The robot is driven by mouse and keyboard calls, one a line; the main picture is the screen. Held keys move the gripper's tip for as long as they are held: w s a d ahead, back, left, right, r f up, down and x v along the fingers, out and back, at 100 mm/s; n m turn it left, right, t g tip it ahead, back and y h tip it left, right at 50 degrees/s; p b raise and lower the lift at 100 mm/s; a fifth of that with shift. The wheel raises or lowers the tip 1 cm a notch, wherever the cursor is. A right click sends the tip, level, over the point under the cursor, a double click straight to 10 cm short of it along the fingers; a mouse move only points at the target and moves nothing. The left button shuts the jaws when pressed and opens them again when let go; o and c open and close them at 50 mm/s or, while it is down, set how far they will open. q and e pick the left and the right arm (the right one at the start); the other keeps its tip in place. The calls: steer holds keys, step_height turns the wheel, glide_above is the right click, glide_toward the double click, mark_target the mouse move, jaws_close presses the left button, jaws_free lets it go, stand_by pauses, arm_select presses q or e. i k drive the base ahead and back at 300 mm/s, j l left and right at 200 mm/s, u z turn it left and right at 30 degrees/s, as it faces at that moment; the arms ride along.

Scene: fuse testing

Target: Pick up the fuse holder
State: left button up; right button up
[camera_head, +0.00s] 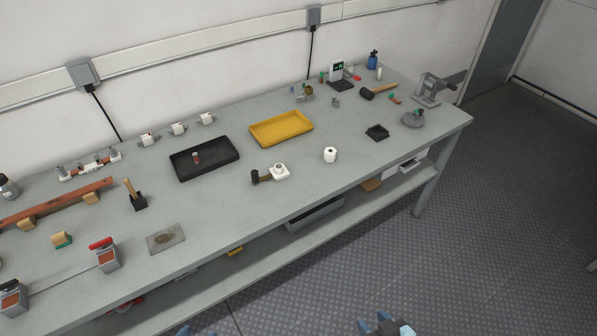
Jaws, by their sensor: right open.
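Several small white-and-grey holder-like blocks stand in a row along the back of the bench near the wall; one of them is a possible fuse holder (178,129), but I cannot tell which piece is meant. A small red-and-pale cylinder (196,158) stands in the black tray (222,165). My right gripper (375,322) is only partly in view at the bottom edge. It is open, in front of the bench and well away from these blocks. A bit of my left gripper (186,331) shows at the bottom edge; its jaws are not clear.
A lower shelf (270,247) runs beneath. The floor at right (510,200) is clear.

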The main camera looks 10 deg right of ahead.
mark_target(279, 173)
steer(key=i+l+u, duration=0.1)
steer(key=u, duration=0.35)
steer(key=i+l+u, duration=0.1)
steer(key=u, duration=0.35)
steer(key=i+l+u, duration=0.15)
steer(key=l, duration=0.2)
steer(key=i+l+u, duration=0.15)
steer(key=l, duration=0.2)
steer(key=l+u, duration=0.2)
steer(key=l, duration=0.15)
